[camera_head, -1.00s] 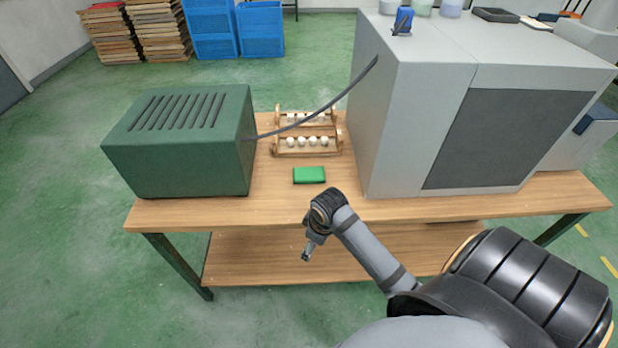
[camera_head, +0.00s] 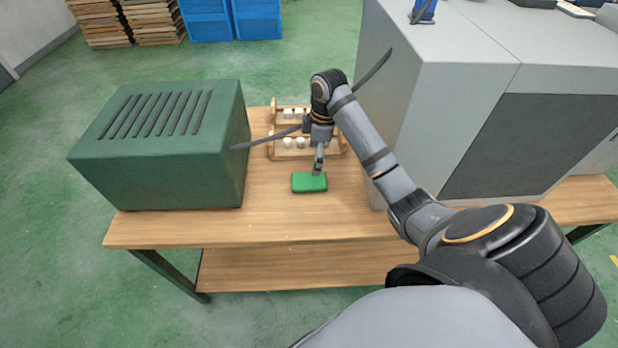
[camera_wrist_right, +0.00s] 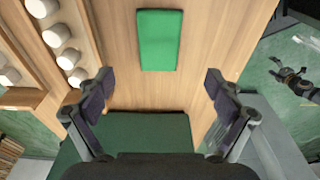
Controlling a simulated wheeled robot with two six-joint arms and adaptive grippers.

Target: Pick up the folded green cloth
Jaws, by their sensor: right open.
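The folded green cloth (camera_head: 309,183) lies flat on the wooden table between the green box and the grey cabinet. In the right wrist view the cloth (camera_wrist_right: 159,40) is a bright green rectangle at the top middle, beyond the fingertips. My right gripper (camera_head: 318,170) hangs over the table just above the far side of the cloth in the head view. In the wrist view my right gripper (camera_wrist_right: 148,88) is open, with its two fingers wide apart and nothing between them.
A wooden rack (camera_head: 287,153) with several white round pieces stands just behind the cloth, close to my right gripper. The green vented box (camera_head: 160,150) is at left and the grey cabinet (camera_head: 400,110) at right. A dark cable (camera_head: 372,72) runs between them. The table's front (camera_head: 250,228) is clear.

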